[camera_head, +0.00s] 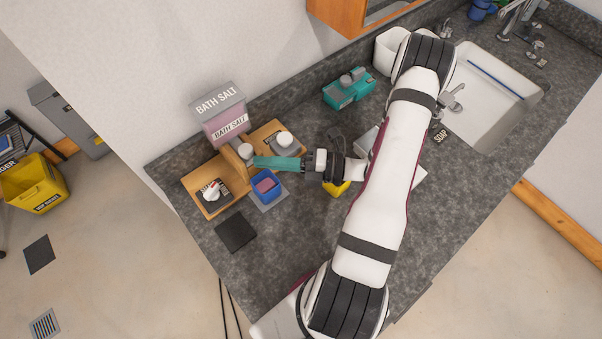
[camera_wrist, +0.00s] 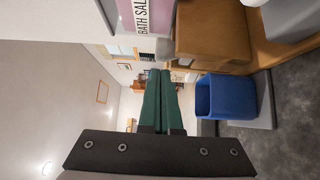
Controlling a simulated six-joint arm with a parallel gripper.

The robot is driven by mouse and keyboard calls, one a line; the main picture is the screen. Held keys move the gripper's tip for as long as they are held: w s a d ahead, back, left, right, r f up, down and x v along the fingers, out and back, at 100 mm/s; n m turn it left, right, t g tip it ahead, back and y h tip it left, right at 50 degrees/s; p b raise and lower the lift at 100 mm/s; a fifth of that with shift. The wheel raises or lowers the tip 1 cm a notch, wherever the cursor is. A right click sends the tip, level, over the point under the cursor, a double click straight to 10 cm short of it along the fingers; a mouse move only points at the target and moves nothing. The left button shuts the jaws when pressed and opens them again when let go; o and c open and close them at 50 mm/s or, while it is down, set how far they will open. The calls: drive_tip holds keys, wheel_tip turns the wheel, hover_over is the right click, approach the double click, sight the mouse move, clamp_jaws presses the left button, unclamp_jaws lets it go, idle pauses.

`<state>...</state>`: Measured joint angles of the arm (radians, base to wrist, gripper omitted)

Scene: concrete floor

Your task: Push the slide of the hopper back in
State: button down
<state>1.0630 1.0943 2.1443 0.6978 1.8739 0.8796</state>
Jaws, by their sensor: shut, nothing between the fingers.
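The hopper (camera_head: 225,122) is a pink box with a grey top, labelled BATH SALT, on a wooden stand (camera_head: 236,165). Its labelled front (camera_wrist: 146,16) and brown wooden block (camera_wrist: 212,32) show in the wrist view. A pale round knob (camera_head: 246,151) sits below the hopper, close to my fingertips; I cannot tell whether it belongs to the slide or how far the slide is out. My gripper (camera_head: 257,162) is shut and empty, its green fingers (camera_wrist: 160,74) together, pointing left at the stand. Contact is unclear.
A blue cup (camera_head: 265,187) with pink contents stands on a grey plate just below my fingers; it also shows in the wrist view (camera_wrist: 226,96). A white-and-red dial (camera_head: 212,190) and a pale round-topped item (camera_head: 284,141) flank the stand. A teal device (camera_head: 348,90) stands behind.

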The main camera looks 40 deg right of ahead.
drive_tip(key=s+a+v, duration=0.1)
drive_tip(key=v, duration=1.1)
drive_tip(key=shift+s+a, duration=0.2)
drive_tip(key=shift+a, duration=0.05)
